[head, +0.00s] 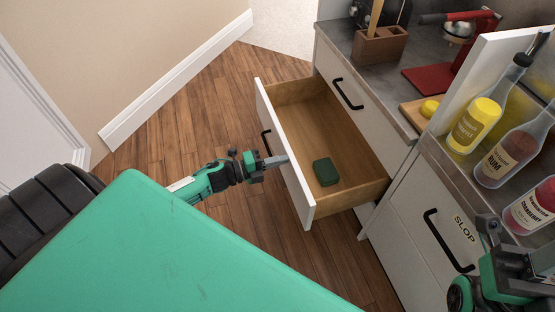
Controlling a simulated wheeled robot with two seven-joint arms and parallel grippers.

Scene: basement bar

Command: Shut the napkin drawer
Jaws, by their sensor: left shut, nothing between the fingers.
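The napkin drawer (297,179) is pulled well out of the white cabinet below the grey counter. It has a white front, a light wood inside and a black bar handle (266,143) on the front. A small dark green block-like thing (326,172) lies on its floor near the front. My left gripper (280,160) is shut and empty, at the outer face of the drawer front, beside the handle. Whether its tips touch the front I cannot tell. My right gripper (490,235) is partly in view at the lower right, by the cabinet marked SLOP; its fingers are unclear.
Another closed drawer (347,92) and a cabinet front marked SLOP (440,235) flank the open drawer. Several bottles (475,125) stand on the right. A wooden holder (379,46) and a red press (470,30) stand on the counter. The wood floor left of the drawer is clear.

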